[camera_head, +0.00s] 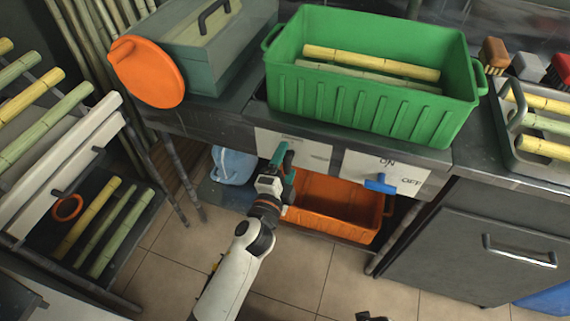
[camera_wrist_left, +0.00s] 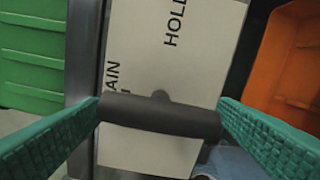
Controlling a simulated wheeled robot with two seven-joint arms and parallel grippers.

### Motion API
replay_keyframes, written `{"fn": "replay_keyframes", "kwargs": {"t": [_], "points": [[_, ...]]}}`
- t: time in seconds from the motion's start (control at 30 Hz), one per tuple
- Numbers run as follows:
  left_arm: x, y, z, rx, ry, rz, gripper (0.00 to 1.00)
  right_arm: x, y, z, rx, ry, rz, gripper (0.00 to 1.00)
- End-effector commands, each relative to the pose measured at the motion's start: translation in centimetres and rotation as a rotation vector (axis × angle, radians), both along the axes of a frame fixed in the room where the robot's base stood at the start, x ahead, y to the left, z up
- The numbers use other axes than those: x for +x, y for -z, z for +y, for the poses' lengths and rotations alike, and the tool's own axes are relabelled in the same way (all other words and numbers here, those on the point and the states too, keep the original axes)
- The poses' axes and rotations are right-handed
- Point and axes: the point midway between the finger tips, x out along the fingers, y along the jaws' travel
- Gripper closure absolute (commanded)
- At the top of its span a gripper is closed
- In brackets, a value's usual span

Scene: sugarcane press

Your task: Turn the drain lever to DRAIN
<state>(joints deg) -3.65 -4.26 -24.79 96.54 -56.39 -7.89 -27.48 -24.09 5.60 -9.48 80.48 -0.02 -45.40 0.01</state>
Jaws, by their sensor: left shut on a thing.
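The drain lever, a dark grey bar (camera_wrist_left: 160,115), sits on a cream label plate (camera_wrist_left: 150,155) in the left wrist view. Part of the word DRAIN shows near its left end and HOLD above it, both cut or running sideways. My left gripper's green fingers (camera_wrist_left: 160,118) are at the two ends of the bar and grip it. In the head view my left gripper (camera_head: 281,168) is at the left cream panel (camera_head: 312,151) under the green crate and hides the lever. A small dark part at the bottom edge may belong to my right arm.
The green crate (camera_head: 368,112) with cane stands on the counter above. An orange bin (camera_head: 335,207) is below the panel, close to my left gripper. A blue lever (camera_head: 380,184) on an ON/OFF panel is to the right. A light blue item (camera_head: 233,165) lies to the left.

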Motion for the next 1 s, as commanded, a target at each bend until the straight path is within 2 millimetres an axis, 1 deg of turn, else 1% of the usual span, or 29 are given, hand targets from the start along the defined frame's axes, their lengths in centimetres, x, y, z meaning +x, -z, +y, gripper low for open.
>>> {"fn": "replay_keyframes", "kwargs": {"t": [0.53, 0.57, 0.6, 0.67, 0.87, 1.0], "points": [[0.00, -0.08, -0.07, 0.028, 0.002, -0.012, 0.40, -0.04, 0.19, -0.01, -0.001, -0.001, 0.002, 0.74], [0.00, -0.08, -0.07, 0.028, 0.002, -0.012, 0.16, -0.03, 0.19, -0.01, -0.001, -0.001, 0.002, 0.74], [0.00, -0.08, -0.07, 0.028, 0.002, -0.012, 0.09, 0.02, 0.18, -0.01, 0.000, -0.001, 0.001, 0.74], [-0.01, -0.07, -0.06, 0.027, 0.002, -0.010, 0.00, 0.05, 0.16, 0.00, 0.000, -0.001, 0.001, 0.74], [-0.03, -0.04, -0.02, 0.025, 0.001, -0.009, 0.00, 0.11, 0.12, 0.02, 0.000, -0.001, -0.001, 0.74], [-0.79, 0.09, 0.24, 0.025, 0.000, -0.007, 0.00, 0.21, 0.03, 0.05, 0.001, -0.001, -0.004, 0.74]]}}
